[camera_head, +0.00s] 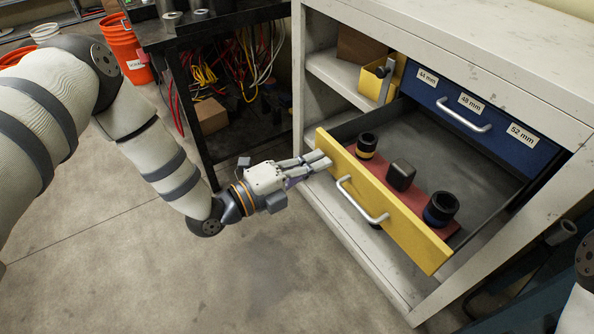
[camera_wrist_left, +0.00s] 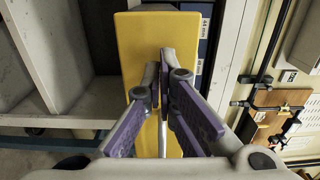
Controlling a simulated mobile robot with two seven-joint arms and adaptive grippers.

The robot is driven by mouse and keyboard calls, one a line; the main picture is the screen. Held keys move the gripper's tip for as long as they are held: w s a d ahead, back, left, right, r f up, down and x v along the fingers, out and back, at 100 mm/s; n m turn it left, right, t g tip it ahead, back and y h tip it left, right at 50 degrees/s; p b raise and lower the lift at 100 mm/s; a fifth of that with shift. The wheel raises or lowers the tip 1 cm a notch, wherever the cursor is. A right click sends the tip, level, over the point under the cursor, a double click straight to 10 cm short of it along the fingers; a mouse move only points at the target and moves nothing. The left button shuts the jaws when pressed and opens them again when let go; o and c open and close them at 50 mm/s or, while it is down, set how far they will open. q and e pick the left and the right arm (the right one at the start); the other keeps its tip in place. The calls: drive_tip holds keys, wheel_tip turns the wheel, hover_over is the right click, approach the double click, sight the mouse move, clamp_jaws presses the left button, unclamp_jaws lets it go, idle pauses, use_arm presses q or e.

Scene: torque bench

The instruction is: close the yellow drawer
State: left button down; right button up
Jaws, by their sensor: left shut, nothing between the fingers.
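The yellow drawer (camera_head: 385,203) is pulled out of the white cabinet, below a closed blue drawer (camera_head: 485,110). A silver bar handle (camera_head: 360,202) is on its front. My left gripper (camera_head: 326,160) is shut and empty, with its fingertips at the left part of the yellow front. In the left wrist view the yellow front (camera_wrist_left: 140,45) is straight ahead of the shut fingertips (camera_wrist_left: 167,60). I cannot tell whether they touch it. Part of the handle shows between the fingers there. My right gripper is out of view.
Inside the drawer, three dark sockets (camera_head: 400,175) stand on a red mat. The white cabinet (camera_head: 470,30) has open shelves with a yellow bin (camera_head: 374,82) at left. A dark bench with cables stands behind my left arm. The floor in front is clear.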

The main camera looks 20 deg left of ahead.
use_arm(q)
drive_tip(key=shift+w+d, duration=0.15)
drive_tip(key=b, duration=0.5)
approach(397, 135)
drive_tip(key=w+d+r, duration=0.2)
drive_tip(key=r, duration=0.1)
drive_tip(key=shift+w, duration=0.3)
drive_tip(key=x, duration=0.2)
drive_tip(key=b+x, duration=0.1)
drive_tip(key=x, duration=0.1)
drive_tip(key=b+x, duration=0.1)
drive_tip(key=x, duration=0.1)
drive_tip(key=shift+w+d+r, duration=0.15)
drive_tip(key=shift+w+r, duration=0.15)
drive_tip(key=shift+w+d, duration=0.15)
drive_tip(key=shift+w, duration=0.1)
drive_tip(key=shift+s+r, duration=0.1)
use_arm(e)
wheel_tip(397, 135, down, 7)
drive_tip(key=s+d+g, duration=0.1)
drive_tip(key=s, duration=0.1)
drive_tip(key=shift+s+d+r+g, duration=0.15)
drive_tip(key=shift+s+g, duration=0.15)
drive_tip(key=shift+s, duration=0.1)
